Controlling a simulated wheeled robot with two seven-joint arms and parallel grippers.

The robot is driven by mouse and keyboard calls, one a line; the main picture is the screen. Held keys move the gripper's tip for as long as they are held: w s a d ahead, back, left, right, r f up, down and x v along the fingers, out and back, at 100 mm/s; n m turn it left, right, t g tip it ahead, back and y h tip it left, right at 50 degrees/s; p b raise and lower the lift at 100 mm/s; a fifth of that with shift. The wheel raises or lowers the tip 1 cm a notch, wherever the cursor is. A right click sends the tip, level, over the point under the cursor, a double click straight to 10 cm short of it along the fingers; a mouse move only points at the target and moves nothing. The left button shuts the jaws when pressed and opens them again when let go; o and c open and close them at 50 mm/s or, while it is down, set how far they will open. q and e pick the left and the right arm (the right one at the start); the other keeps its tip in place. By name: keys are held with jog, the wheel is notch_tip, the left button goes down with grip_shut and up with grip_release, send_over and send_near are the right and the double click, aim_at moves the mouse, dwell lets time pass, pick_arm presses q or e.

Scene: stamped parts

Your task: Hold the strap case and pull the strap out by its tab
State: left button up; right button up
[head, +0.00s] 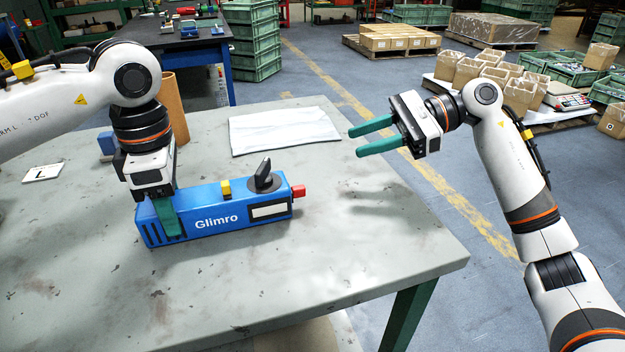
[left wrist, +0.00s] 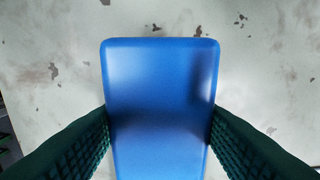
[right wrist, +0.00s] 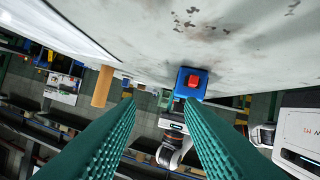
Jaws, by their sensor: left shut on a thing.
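The strap case is a long blue box (head: 215,222) marked "Glimro", lying on the table. It has a black knob (head: 263,178) and a yellow block (head: 225,188) on top, and a red tab (head: 298,191) at its right end. My left gripper (head: 170,222) is shut on the case's left end; the left wrist view shows green fingers against both sides of the blue case (left wrist: 160,100). My right gripper (head: 365,138) is open and empty, above and right of the tab. In the right wrist view the red tab (right wrist: 194,81) shows beyond the fingers. No strap shows outside the case.
A white sheet (head: 284,130) lies behind the case. A brown cylinder (head: 172,108) and a small blue block (head: 107,143) stand behind my left gripper. A card marked "L" (head: 43,172) lies at the left. The table (head: 330,240) is clear in front and right of the case.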

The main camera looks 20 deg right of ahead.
jog(key=s+g, duration=0.2)
jog(key=shift+s+d+r+g, duration=0.1)
jog(key=shift+g, duration=0.2)
jog(key=shift+s+m, duration=0.2)
jog(key=shift+m, duration=0.1)
jog(key=shift+h, duration=0.3)
jog(key=x, duration=1.2)
jog(key=shift+s, duration=0.2)
grip_shut()
jog(key=shift+d, duration=0.1)
